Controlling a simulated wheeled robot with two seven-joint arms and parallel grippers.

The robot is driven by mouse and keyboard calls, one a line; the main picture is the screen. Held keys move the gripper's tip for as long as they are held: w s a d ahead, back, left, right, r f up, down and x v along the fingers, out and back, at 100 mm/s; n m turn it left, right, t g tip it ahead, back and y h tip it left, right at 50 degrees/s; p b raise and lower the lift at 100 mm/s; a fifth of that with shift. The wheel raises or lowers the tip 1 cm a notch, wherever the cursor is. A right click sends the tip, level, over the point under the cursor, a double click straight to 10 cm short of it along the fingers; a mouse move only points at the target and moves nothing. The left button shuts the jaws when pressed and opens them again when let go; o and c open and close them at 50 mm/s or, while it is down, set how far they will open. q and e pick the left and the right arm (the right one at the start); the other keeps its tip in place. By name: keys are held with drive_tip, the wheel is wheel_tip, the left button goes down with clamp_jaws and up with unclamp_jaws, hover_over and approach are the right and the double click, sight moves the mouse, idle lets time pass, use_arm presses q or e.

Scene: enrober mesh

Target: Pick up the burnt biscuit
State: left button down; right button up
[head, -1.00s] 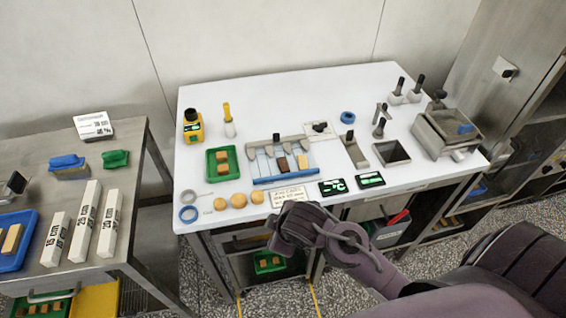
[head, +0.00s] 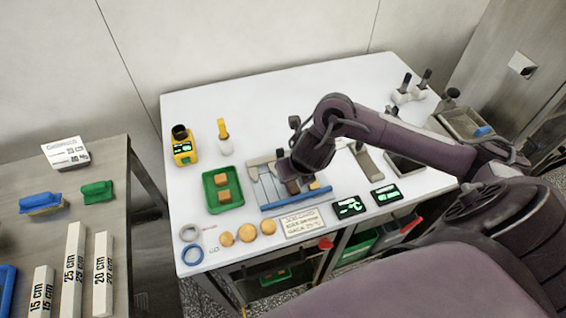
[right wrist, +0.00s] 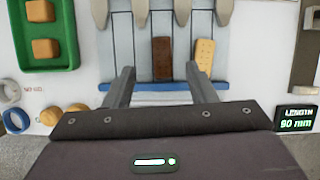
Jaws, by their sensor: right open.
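The burnt biscuit is the dark brown one (right wrist: 162,58), lying lengthwise in a lane of the grey mesh tray (right wrist: 122,45) in the right wrist view. A pale golden biscuit (right wrist: 204,55) lies in the lane to its right. In the head view my right arm reaches over the tray and largely hides the dark biscuit. My left gripper is not in view.
A green tray (head: 210,207) with two biscuits stands left of the mesh. Several round biscuits (head: 268,227) and a tape roll (head: 192,255) lie at the front left. Grey divider fingers (right wrist: 141,10) overhang the lanes. Two displays (head: 349,207) sit front right.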

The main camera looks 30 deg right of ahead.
sight(292, 185)
drive_tip(key=shift+s+f, duration=0.5)
drive_tip(key=shift+f, duration=0.05)
drive_tip(key=shift+x, duration=1.05)
drive_tip(key=x, duration=0.2)
drive_tip(key=shift+w+f, duration=0.2)
drive_tip(key=shift+f, duration=0.15)
drive_tip(key=shift+w+d+f, duration=0.1)
drive_tip(key=shift+f, duration=0.15)
drive_tip(key=c, duration=0.5)
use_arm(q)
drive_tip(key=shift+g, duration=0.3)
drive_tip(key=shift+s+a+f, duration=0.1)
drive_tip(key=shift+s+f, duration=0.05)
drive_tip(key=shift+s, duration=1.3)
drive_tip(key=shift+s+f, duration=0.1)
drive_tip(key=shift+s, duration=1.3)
use_arm(e)
drive_tip(key=c, duration=0.4)
